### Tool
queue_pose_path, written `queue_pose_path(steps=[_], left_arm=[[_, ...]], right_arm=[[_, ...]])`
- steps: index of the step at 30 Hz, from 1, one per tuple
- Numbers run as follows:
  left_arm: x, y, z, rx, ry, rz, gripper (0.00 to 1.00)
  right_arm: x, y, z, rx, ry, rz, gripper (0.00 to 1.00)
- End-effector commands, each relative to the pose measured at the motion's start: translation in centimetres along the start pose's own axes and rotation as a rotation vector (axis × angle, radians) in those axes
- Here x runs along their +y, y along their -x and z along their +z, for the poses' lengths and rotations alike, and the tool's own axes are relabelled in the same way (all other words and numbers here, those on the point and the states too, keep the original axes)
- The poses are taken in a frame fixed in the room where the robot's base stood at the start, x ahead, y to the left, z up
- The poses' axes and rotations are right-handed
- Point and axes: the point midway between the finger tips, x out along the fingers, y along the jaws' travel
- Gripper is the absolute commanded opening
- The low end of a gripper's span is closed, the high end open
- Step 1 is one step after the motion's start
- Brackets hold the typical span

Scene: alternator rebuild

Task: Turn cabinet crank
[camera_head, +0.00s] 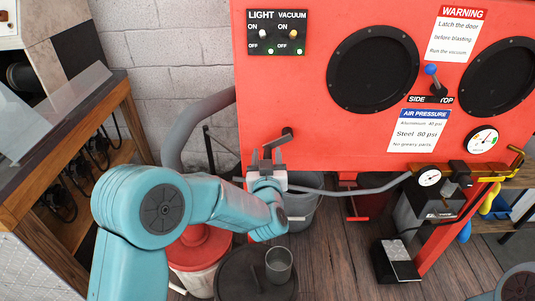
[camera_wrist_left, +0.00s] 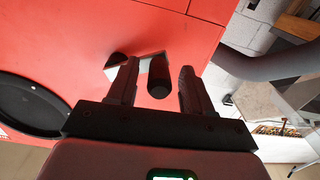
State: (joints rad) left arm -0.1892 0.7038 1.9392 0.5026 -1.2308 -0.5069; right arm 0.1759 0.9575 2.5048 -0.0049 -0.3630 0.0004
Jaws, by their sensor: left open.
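The red cabinet (camera_head: 310,120) fills the back of the head view. Its dark crank (camera_head: 286,134) sticks out low on the left of its front. My left gripper (camera_head: 266,158) is open just in front of the crank, its fingers pointing at the cabinet. In the left wrist view, the dark round crank handle (camera_wrist_left: 158,80) appears between the two open fingers (camera_wrist_left: 158,70), with a gap visible on each side. A shiny metal piece shows behind the left finger. Whether the handle is fully inside the jaws in depth is unclear. My right gripper is out of view.
A switch panel (camera_head: 278,32) and two black round ports (camera_head: 373,70) are on the cabinet front. A grey hose (camera_head: 176,130) runs at its left. A bucket (camera_head: 301,208) and a dark drum with a metal cup (camera_head: 279,264) stand below. A wooden bench (camera_head: 60,120) is at left.

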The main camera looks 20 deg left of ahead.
Motion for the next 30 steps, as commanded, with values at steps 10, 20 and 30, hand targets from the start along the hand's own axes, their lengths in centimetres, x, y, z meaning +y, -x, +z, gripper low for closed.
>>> queue_pose_path(steps=[10, 20, 30], left_arm=[[0.1, -0.9, 0.0, -0.001, 0.000, 0.000, 0.50], [0.1, -0.9, 0.0, 0.000, 0.001, -0.001, 0.00], [0.4, -0.8, 0.9, 0.000, 0.091, -0.001, 0.00]], right_arm=[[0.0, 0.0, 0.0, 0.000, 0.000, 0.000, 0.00], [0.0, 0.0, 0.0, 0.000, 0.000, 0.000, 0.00], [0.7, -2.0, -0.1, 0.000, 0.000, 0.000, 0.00]])
